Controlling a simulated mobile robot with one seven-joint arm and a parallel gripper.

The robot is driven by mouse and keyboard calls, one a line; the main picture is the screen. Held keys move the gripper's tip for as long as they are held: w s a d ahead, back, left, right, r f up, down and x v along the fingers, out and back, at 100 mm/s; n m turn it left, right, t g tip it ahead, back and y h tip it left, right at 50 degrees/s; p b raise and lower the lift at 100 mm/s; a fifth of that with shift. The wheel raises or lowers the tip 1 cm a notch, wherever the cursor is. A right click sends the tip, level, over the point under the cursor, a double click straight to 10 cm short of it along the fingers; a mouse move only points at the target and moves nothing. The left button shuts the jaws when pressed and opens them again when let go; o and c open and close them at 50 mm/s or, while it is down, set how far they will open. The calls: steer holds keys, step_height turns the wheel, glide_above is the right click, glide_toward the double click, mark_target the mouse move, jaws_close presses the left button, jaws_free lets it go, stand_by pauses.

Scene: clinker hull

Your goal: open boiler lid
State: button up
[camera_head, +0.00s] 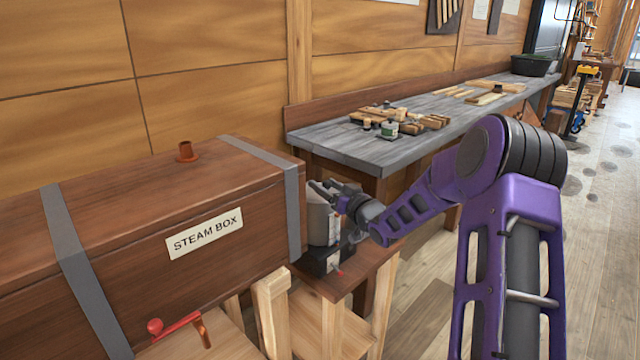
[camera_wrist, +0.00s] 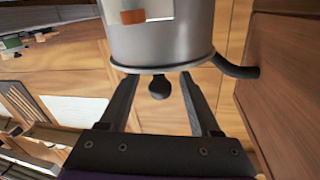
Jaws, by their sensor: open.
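The boiler is a grey metal cylinder (camera_head: 319,226) on a small dark base at the right end of the steam box. In the wrist view, which looks upside down, its silver body (camera_wrist: 165,42) fills the top middle. The rim of its lid (camera_wrist: 150,69) shows at the edge, with a dark round knob (camera_wrist: 158,89) standing out from it. My gripper (camera_head: 328,190) is at the top of the boiler. Its two fingers (camera_wrist: 158,76) are apart, one on each side of the knob, with a gap to it on both sides. The lid looks seated.
The wooden steam box (camera_head: 110,235) stands close to the left, joined by a black hose (camera_wrist: 236,70). A grey-topped workbench (camera_head: 345,143) with wood pieces and small pots runs behind along the wall. The floor on the right (camera_head: 590,230) is clear.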

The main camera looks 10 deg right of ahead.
steer(key=shift+x, duration=1.5)
steer(key=shift+c, duration=0.3)
jaws_close()
